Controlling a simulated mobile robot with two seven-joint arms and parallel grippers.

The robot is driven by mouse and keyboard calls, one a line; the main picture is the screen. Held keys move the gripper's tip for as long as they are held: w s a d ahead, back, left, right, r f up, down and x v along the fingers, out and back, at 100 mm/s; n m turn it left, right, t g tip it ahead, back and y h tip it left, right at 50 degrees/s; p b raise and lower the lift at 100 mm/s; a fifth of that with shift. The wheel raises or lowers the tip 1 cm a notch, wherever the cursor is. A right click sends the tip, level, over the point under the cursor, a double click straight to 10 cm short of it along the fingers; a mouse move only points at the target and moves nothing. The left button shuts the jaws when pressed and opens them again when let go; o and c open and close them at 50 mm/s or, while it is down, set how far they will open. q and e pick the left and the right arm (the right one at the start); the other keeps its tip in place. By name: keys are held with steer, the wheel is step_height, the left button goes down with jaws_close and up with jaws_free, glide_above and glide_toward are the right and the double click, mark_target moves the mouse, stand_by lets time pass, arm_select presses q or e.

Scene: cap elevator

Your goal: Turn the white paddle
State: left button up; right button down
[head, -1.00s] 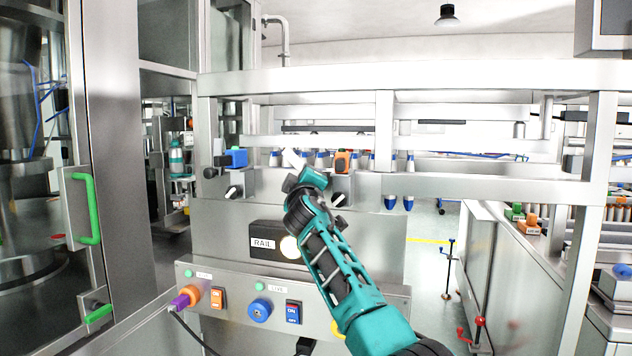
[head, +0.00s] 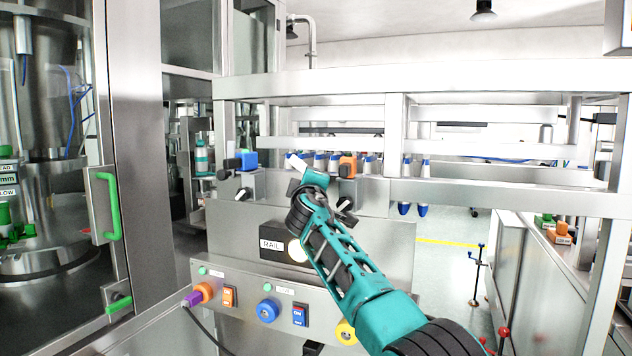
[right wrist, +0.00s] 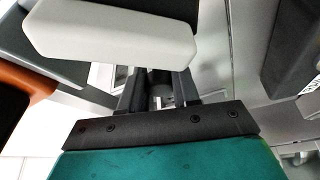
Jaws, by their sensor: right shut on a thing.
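The white paddle (head: 298,163) is on the machine in the middle of the head view, just past my right gripper (head: 301,180). In the right wrist view the paddle (right wrist: 110,32) is a pale, flat bar across the upper left, over the ends of my dark fingers (right wrist: 160,92). My right gripper is shut on the paddle. The paddle covers the fingertips in the wrist view, so the exact contact is hidden. My left gripper is not in view.
An orange block (head: 347,167) and a blue block (head: 247,159) sit on either side of the paddle. Black knobs (head: 344,205) are close below. A RAIL sign (head: 271,244) and a switch panel (head: 250,300) are lower. Metal rails (head: 480,80) run above.

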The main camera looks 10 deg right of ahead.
steer(key=shift+d, duration=0.15)
steer(key=c, duration=0.8)
jaws_free()
steer(key=shift+v, duration=6.45)
